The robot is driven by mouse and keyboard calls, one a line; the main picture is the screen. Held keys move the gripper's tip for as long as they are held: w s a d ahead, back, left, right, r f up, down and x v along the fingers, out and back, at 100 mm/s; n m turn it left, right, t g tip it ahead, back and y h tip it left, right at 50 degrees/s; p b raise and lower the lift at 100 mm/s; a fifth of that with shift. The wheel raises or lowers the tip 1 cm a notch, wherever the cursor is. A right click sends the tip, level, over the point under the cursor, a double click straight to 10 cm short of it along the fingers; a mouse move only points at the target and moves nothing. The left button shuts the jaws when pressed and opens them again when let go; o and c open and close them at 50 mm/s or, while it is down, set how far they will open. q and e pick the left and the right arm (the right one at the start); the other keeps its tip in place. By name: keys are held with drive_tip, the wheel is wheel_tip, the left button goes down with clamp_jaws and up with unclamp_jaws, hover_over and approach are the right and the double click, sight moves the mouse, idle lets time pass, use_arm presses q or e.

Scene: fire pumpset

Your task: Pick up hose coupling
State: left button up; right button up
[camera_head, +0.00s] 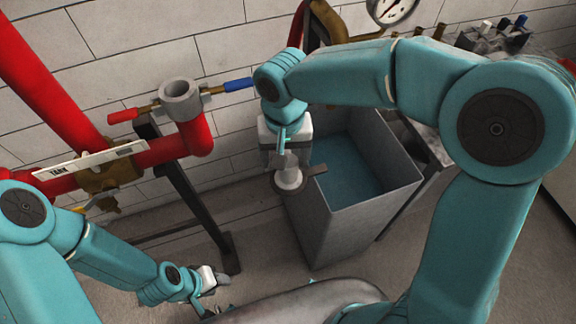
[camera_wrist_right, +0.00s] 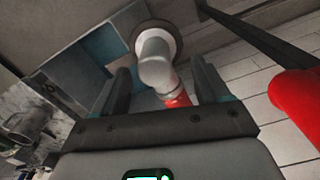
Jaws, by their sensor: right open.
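The grey hose coupling (camera_head: 289,179), a rounded piece with a wider ring, sits at the near left corner of the grey bin in the head view. In the right wrist view the coupling (camera_wrist_right: 156,62) shows between the fingers, with a red part beside it. My right gripper (camera_head: 286,153) points down over it. Its two fingers (camera_wrist_right: 160,82) are apart on either side of the coupling, with gaps visible. My left gripper (camera_head: 208,290) is low at the bottom left, away from the coupling; its finger opening is unclear.
The open grey bin (camera_head: 319,220) has a blue-grey inside. Red pipe (camera_head: 165,150) with an upturned grey outlet (camera_head: 181,98) and valve handles stands left, on a dark support (camera_head: 193,205). A gauge (camera_head: 392,8) is at the top.

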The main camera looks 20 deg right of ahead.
sight(289, 160)
drive_tip(key=f, duration=0.3)
drive_tip(key=d+f+p, duration=0.1)
drive_tip(key=f, duration=0.1)
drive_tip(key=shift+w+f, duration=0.3)
clamp_jaws()
